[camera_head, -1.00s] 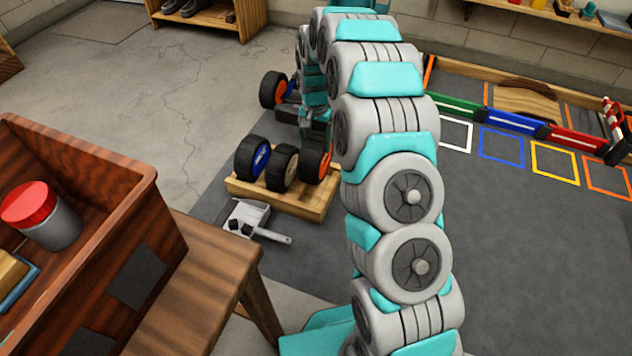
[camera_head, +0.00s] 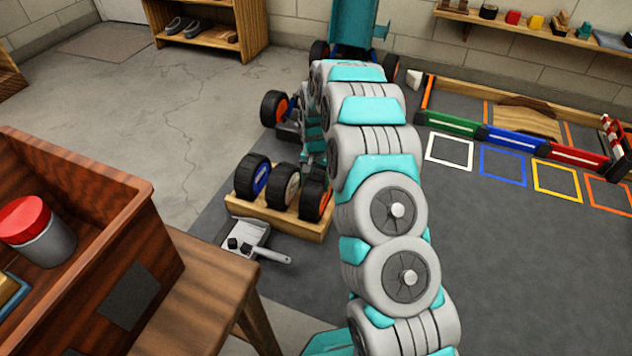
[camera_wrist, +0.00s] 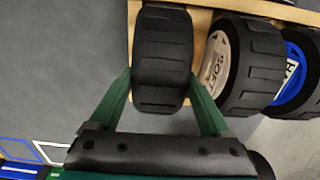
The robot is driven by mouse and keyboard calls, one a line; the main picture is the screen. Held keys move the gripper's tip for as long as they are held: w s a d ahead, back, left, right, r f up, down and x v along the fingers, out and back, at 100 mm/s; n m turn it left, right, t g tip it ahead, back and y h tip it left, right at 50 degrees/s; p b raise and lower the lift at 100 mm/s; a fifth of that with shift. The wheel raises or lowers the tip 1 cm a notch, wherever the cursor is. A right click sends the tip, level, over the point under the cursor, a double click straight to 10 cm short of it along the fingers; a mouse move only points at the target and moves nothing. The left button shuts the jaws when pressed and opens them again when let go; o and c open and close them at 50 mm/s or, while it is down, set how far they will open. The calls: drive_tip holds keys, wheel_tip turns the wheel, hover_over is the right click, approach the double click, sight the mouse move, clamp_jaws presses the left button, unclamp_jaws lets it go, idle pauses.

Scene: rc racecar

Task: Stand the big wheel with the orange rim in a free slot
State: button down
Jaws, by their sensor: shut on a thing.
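The big wheel with the orange rim (camera_head: 316,201) stands upright at the right end of the wooden wheel rack (camera_head: 310,230), low among the others. It appears to sit in the rack's right slot, though its base is hidden. In the wrist view, the black tyre (camera_wrist: 163,55) lies between the green fingers of my gripper (camera_wrist: 161,80), which are shut on it. Beside it in the rack stand a wheel with a white rim (camera_head: 286,187) and a wheel with a blue rim (camera_head: 254,174). My arm hides much of the gripper in the head view.
A wooden workbench box (camera_head: 140,210) stands at left. The mat at right is mostly clear.

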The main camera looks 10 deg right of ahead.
unclamp_jaws()
drive_tip(key=shift+f, duration=0.1)
wheel_tip(320, 180, up, 11)
drive_tip(key=p, duration=0.2)
drive_tip(key=s+r+n, duration=0.2)
drive_tip(key=s+r, duration=0.8)
drive_tip(key=r, duration=0.1)
drive_tip(key=s+r+n+g, duration=0.1)
drive_tip(key=s+r, duration=0.3)
drive_tip(key=s, duration=1.4)
drive_tip(key=s+r+n, duration=0.3)
drive_tip(key=s+r, duration=0.1)
drive_tip(key=s, duration=1.4)
drive_tip(key=shift+s+n+g, duration=0.15)
drive_tip(key=shift+n+g, duration=0.25)
